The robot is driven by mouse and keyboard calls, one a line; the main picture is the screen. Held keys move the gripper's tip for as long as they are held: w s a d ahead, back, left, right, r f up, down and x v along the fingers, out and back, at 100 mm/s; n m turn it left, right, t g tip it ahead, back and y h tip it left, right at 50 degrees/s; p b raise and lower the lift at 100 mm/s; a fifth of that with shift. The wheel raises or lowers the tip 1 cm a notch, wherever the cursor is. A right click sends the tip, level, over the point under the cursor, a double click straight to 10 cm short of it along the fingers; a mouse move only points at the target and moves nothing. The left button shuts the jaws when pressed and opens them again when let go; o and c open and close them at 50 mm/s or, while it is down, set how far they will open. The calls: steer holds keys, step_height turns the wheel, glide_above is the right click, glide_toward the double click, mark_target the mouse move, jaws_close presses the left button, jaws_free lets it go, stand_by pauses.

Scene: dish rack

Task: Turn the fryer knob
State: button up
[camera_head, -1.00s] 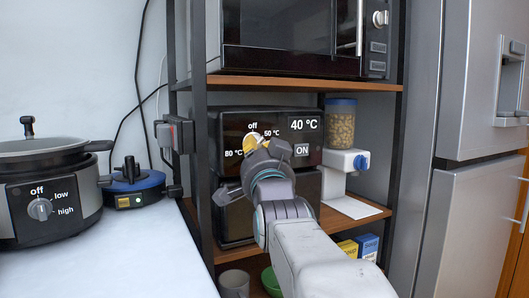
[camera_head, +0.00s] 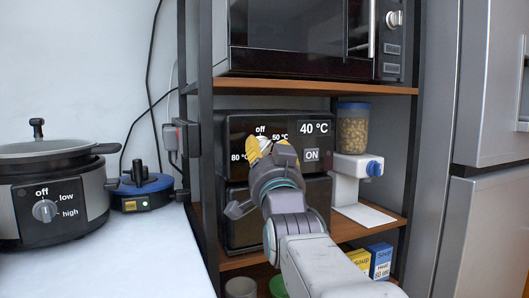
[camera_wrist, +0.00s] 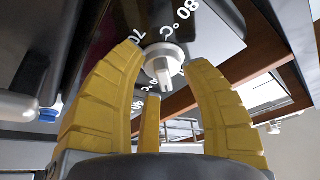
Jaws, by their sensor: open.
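The fryer (camera_head: 234,200) is a black box on the middle shelf. Its front carries "off", "50 °C" and "80 °C" marks, a "40 °C" display (camera_head: 314,128) and an "ON" label (camera_head: 312,155). Its knob is mostly hidden behind my gripper (camera_head: 268,148) in the head view. In the wrist view the round, pale knob (camera_wrist: 165,65) with a raised grip bar lies between the tips of my yellow fingers. My gripper (camera_wrist: 164,62) is open, its fingers spread on both sides of the knob. I cannot tell whether any finger touches it.
A microwave (camera_head: 300,38) stands on the shelf above. A nut dispenser (camera_head: 352,130) stands right of the fryer. A shelf post (camera_head: 205,130) rises to its left. A slow cooker (camera_head: 45,205) and a blue round device (camera_head: 142,190) sit on the white counter (camera_head: 120,255).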

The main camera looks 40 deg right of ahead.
steer(key=shift+s, duration=0.1)
steer(key=shift+v, duration=0.8)
steer(key=shift+s+a+f, duration=0.1)
